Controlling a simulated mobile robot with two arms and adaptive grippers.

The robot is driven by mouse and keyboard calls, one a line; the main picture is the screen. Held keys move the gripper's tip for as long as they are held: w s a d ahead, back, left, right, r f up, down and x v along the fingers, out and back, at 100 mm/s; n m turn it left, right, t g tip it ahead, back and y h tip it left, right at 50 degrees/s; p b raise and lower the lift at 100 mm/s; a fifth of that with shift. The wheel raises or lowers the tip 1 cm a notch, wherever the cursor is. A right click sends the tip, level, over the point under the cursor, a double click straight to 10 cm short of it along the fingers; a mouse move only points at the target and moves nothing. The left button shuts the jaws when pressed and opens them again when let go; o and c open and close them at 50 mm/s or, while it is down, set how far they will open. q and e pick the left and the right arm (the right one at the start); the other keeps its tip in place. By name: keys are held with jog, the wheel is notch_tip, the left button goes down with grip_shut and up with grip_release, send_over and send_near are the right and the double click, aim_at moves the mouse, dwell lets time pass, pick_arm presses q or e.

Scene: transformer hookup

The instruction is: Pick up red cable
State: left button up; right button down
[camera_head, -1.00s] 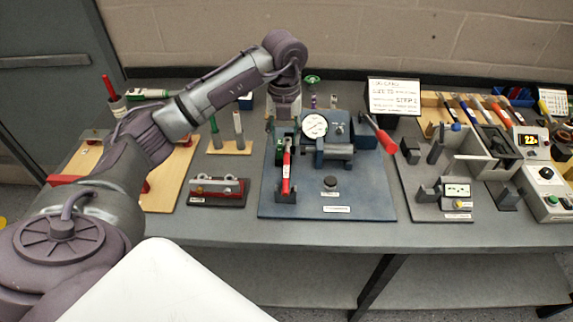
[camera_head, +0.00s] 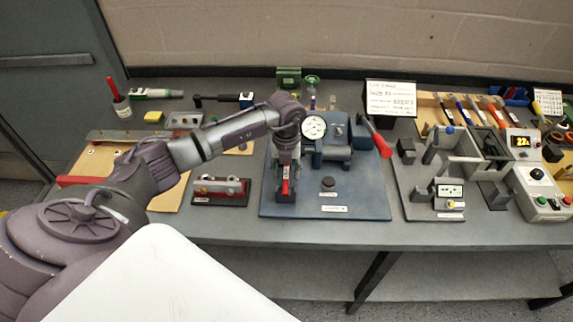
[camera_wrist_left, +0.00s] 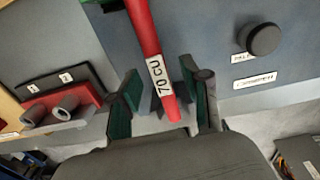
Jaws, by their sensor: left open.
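The red cable (camera_wrist_left: 153,50) shows in the left wrist view as a straight red rod with a white label near its lower end. In the head view, its red lower part (camera_head: 286,187) shows at the front left of the blue fixture plate (camera_head: 355,203). My left gripper (camera_wrist_left: 163,98) is open, with one green-padded finger on each side of the labelled end. A gap shows between the cable and each pad. In the head view, the left gripper (camera_head: 284,172) hides much of the cable. My right gripper is out of view.
A dial gauge (camera_head: 313,128) and a red-handled lever (camera_head: 376,137) stand on the plate to the right. A small red-and-grey block (camera_head: 220,188) lies left of the plate. A grey fixture (camera_head: 430,205) stands further right. The table's front strip is clear.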

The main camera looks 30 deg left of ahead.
pick_arm(q)
grip_shut()
jog(key=shift+r, duration=0.15)
dwell(0.4)
